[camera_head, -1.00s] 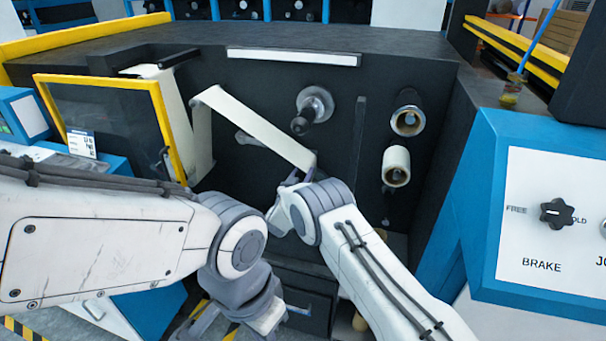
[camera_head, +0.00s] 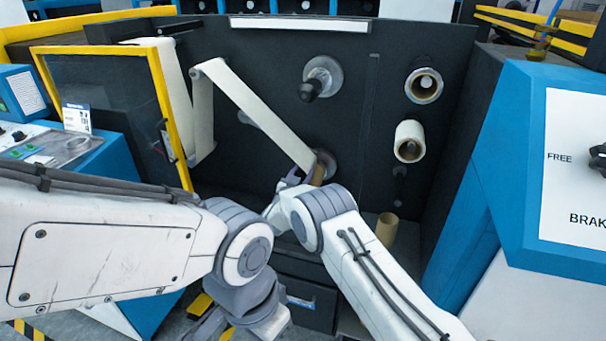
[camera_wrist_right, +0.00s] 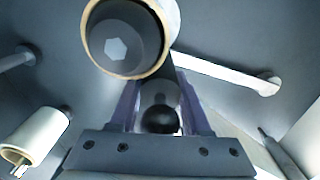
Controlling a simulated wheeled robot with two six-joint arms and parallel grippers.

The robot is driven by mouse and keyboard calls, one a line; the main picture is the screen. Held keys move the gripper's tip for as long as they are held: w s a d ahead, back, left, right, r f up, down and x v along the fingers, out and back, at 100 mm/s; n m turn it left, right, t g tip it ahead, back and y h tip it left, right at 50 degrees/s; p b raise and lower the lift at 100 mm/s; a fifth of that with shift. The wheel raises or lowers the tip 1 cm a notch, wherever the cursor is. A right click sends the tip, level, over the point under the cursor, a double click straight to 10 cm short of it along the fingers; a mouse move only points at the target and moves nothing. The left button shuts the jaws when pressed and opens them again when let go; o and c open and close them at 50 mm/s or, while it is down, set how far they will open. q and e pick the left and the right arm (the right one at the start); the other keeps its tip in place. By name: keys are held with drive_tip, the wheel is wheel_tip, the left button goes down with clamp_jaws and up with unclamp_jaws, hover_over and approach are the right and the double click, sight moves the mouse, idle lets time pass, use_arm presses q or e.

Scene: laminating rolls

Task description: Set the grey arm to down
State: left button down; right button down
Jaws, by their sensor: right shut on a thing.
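The grey arm (camera_wrist_right: 225,72) shows in the right wrist view as a pale bar. It runs from a round pivot at the right to behind a tan-rimmed roll (camera_wrist_right: 122,40). In the head view only a short part of the grey arm (camera_head: 245,117) shows behind the film strip. My right gripper (camera_head: 302,178) is at the lower end of the film, beside the roll. In the wrist view its fingers (camera_wrist_right: 158,90) reach up to the roll.
The film strip (camera_head: 250,112) runs slantwise down to the roll. A black-tipped spindle (camera_head: 313,85) sticks out above. Two rolls (camera_head: 423,85) (camera_head: 409,141) sit at the right. A yellow-framed guard (camera_head: 110,115) stands at the left. A loose tan core (camera_head: 387,229) stands below.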

drive_tip(key=c, duration=0.6)
unclamp_jaws()
drive_tip(key=shift+s, duration=0.1)
drive_tip(key=v, duration=1)
drive_tip(key=shift+s+a, duration=0.1)
drive_tip(key=shift+s, duration=0.05)
